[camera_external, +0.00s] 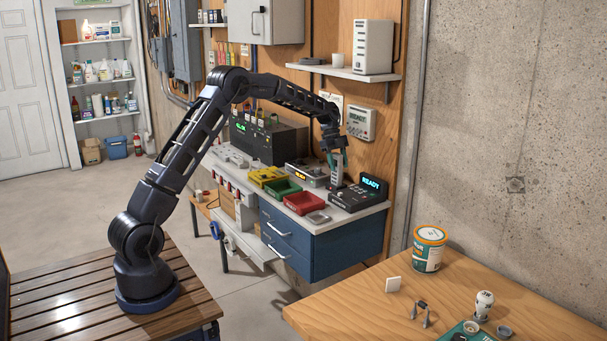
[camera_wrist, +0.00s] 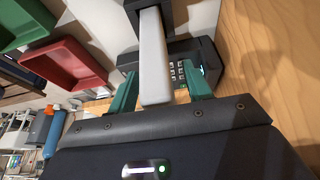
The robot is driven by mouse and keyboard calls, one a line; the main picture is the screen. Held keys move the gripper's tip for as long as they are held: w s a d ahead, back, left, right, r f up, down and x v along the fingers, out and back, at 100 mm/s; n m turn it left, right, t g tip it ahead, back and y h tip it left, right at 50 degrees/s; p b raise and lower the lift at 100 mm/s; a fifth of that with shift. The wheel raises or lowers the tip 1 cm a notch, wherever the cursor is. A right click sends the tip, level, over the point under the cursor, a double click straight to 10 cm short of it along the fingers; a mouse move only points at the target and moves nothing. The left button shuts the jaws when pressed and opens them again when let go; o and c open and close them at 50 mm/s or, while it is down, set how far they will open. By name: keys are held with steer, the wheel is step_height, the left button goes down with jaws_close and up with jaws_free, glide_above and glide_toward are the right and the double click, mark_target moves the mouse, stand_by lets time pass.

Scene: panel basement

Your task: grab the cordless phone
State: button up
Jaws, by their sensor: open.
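The cordless phone (camera_external: 337,178) stands upright, pale grey with a dark top, at the left end of a black base unit (camera_external: 358,195) with a lit READY display. In the wrist view the phone (camera_wrist: 153,58) runs lengthwise between the two green fingers of my gripper (camera_wrist: 160,88). The gripper is open, and a gap shows on the right side of the phone; the left finger is close to it. The external view shows my gripper (camera_external: 337,159) around the phone's upper part. Keys on the base (camera_wrist: 180,76) show behind the phone.
Red (camera_external: 304,203), green (camera_external: 282,189) and yellow (camera_external: 267,176) bins stand left of the base on the workbench. A small grey box (camera_external: 317,218) lies at the front edge. The wooden wall panel (camera_wrist: 270,55) is close on the right. A shelf (camera_external: 345,73) juts out above.

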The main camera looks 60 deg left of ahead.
jaws_close()
steer(key=shift+r, duration=0.1)
